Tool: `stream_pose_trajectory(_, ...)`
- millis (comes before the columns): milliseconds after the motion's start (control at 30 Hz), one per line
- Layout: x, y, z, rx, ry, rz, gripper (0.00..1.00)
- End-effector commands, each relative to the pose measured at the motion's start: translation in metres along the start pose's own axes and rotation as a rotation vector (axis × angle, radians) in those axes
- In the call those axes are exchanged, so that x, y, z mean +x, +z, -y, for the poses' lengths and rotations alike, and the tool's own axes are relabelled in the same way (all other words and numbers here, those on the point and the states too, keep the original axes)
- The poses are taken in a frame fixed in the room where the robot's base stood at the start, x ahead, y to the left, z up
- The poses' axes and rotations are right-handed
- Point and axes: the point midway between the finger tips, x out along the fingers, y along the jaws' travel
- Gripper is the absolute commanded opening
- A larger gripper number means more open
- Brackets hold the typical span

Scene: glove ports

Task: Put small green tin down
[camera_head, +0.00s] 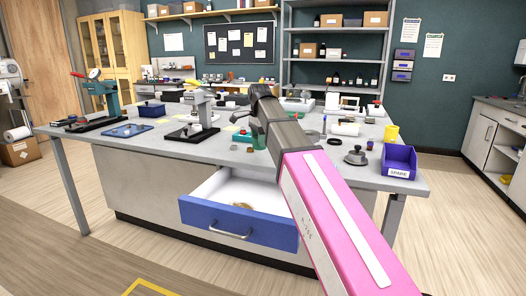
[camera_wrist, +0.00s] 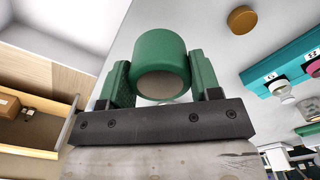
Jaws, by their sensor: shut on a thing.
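The small green tin (camera_wrist: 162,62) sits between the two green fingers of my gripper (camera_wrist: 162,75) in the wrist view. The gripper is shut on it, and the tin's pale end faces the camera. In the head view my arm reaches over the grey worktable (camera_head: 100,137), with the gripper end above the table's front part, near the open drawer. A green shape (camera_head: 259,141) shows there, but I cannot tell tin from fingers. I cannot tell whether the tin touches the tabletop.
A blue-fronted drawer (camera_head: 235,224) stands open below the tabletop. A blue bin (camera_head: 398,163) marked SPARE is at the right corner. A blue tray (camera_head: 127,130) and a stand (camera_head: 197,112) are to the left. Several small items crowd the table around my gripper.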

Motion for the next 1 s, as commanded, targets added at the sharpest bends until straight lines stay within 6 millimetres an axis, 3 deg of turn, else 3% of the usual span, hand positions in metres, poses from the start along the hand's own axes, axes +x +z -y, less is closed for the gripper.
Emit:
stream_pose_trajectory(200,0.011,-0.017,0.005,-0.001,-0.001,0.000,0.33)
stream_pose_trajectory(600,0.050,-0.017,0.004,-0.001,0.000,0.000,0.33)
stream_pose_trajectory(967,0.053,-0.017,0.004,-0.001,-0.001,0.000,0.33)
stream_pose_trajectory(1000,0.053,-0.017,0.004,-0.001,-0.001,0.000,0.67)
